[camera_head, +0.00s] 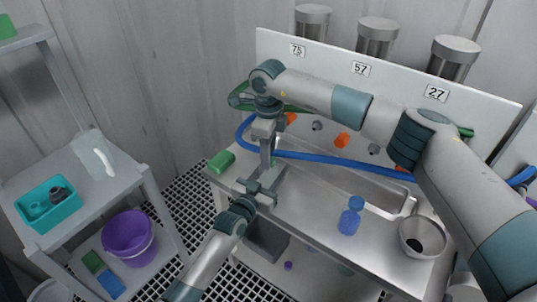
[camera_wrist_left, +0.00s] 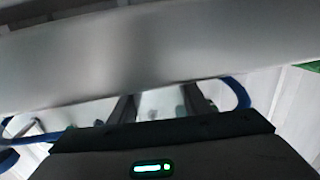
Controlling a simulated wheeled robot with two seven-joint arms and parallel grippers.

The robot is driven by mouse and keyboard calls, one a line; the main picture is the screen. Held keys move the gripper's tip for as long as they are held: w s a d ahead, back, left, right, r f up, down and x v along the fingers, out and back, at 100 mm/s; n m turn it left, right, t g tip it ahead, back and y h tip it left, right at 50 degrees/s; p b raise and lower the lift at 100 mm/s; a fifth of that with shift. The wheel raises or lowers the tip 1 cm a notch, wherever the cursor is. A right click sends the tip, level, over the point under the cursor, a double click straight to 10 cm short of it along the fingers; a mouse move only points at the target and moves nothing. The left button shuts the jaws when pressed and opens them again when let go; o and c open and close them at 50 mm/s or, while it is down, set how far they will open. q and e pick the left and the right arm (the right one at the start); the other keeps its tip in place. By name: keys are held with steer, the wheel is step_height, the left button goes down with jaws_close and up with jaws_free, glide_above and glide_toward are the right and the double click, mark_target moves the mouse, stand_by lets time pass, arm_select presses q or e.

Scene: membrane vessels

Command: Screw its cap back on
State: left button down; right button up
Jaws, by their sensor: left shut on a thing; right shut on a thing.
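In the head view my left gripper (camera_head: 264,186) comes up from below at the front left of the steel bench. It is shut on a small pale thing, mostly hidden by the fingers; a pale, see-through surface (camera_wrist_left: 160,103) shows between them in the left wrist view. My right gripper (camera_head: 267,136) points down just above the left one. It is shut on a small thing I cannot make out. The cap and the mouth it fits cannot be told apart here. Whether the two held things touch is not clear.
The steel bench holds a blue bottle (camera_head: 350,216), a metal bowl (camera_head: 422,237) and a green block (camera_head: 221,162). A blue hose (camera_head: 330,159) crosses behind. Steel vessels (camera_head: 376,37) stand behind a numbered panel (camera_head: 300,72). A cart at left carries a teal tray (camera_head: 47,221) and clear jug (camera_head: 93,152).

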steer(key=m, duration=0.6)
steer(key=shift+m, duration=0.3)
steer(key=o, duration=1.2)
steer(key=shift+o, duration=0.2)
steer(key=shift+r, duration=0.1)
step_height(320, 180, up, 12)
arm_select(q)
steer(key=c, duration=0.9)
jaws_free()
